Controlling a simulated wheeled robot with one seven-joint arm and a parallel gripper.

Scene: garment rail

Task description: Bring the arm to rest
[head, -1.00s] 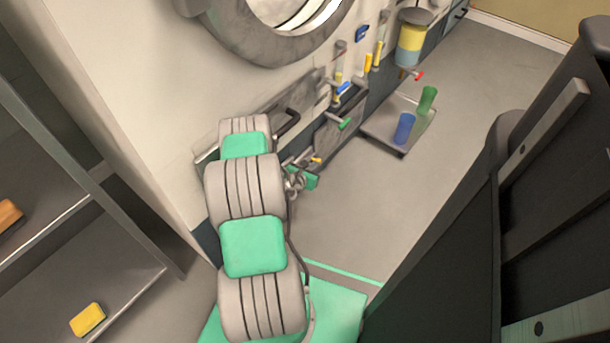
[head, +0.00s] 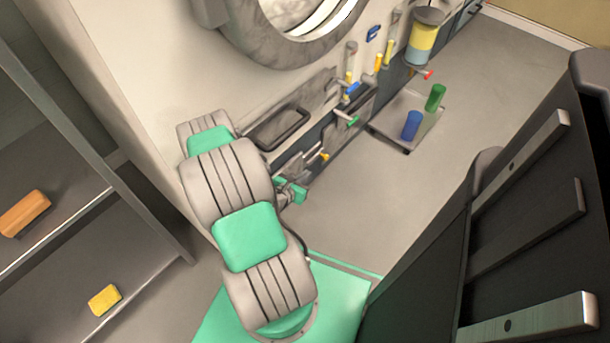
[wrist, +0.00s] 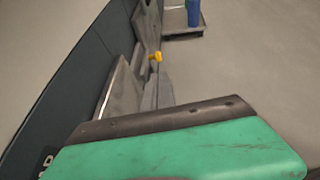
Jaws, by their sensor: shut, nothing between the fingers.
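My arm (head: 250,236), grey with green joint covers, rises from its green base in the head view and bends toward the wall. My gripper (head: 284,197) is small and partly hidden behind the arm, low beside the wall panels. In the wrist view a green and dark housing fills the bottom, with the grey fingers (wrist: 161,92) beyond it. The fingers look shut and empty, with a grey panel close on their left. I cannot tell whether they touch it.
A dark looped handle (head: 280,128) and several coloured hooks line the wall. A low tray (head: 385,133) holds a blue cup (head: 411,125) and a green cup (head: 435,97). Shelves at left carry an orange block (head: 24,213) and a yellow block (head: 104,300).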

